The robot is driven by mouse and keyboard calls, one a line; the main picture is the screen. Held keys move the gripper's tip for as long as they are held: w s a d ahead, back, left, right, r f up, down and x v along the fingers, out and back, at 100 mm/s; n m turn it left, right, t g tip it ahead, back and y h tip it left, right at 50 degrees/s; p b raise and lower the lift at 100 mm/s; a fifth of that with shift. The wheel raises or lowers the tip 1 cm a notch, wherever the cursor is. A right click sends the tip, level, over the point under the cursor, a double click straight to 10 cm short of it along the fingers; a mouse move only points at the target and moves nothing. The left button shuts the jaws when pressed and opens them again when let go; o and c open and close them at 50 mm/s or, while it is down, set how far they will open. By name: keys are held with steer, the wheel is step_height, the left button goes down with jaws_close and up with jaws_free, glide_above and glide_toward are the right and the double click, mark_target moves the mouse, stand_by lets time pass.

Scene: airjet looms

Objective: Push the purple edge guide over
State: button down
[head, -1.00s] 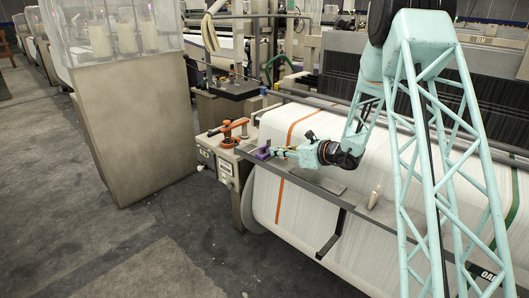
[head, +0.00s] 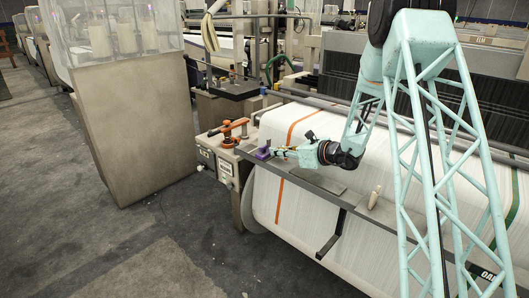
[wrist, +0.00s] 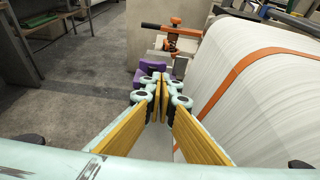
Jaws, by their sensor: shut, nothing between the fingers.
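The purple edge guide (head: 263,154) sits on the dark rail (head: 310,180) near its left end, in front of the cloth roll. In the wrist view the purple guide (wrist: 150,66) shows just beyond my fingertips, partly hidden by them. My gripper (head: 273,152) is shut and empty, its tips pointing left at the guide. In the wrist view my gripper (wrist: 160,80) has its yellow-padded fingers together at the tips. The tips are touching or very close to the guide; I cannot tell which.
An orange clamp-like lever (head: 229,130) stands left of the guide on the machine's side. The white cloth roll (head: 320,215) with an orange stripe lies along the rail. A flat grey plate (head: 322,182) and a cream cone-shaped piece (head: 374,198) lie on the rail to the right.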

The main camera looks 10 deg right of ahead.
mark_target(267, 148)
steer(key=shift+w+a+b, duration=0.25)
steer(key=shift+w+a, duration=1.05)
steer(key=shift+w, duration=0.3)
steer(key=shift+w+a+b, duration=0.2)
steer(key=shift+w+a, duration=1.05)
steer(key=shift+w, duration=0.3)
stand_by(1.5)
stand_by(0.3)
steer(key=shift+s+d+b, duration=0.65)
steer(key=shift+s+d, duration=0.65)
steer(key=shift+s, duration=0.3)
steer(key=shift+v, duration=6)
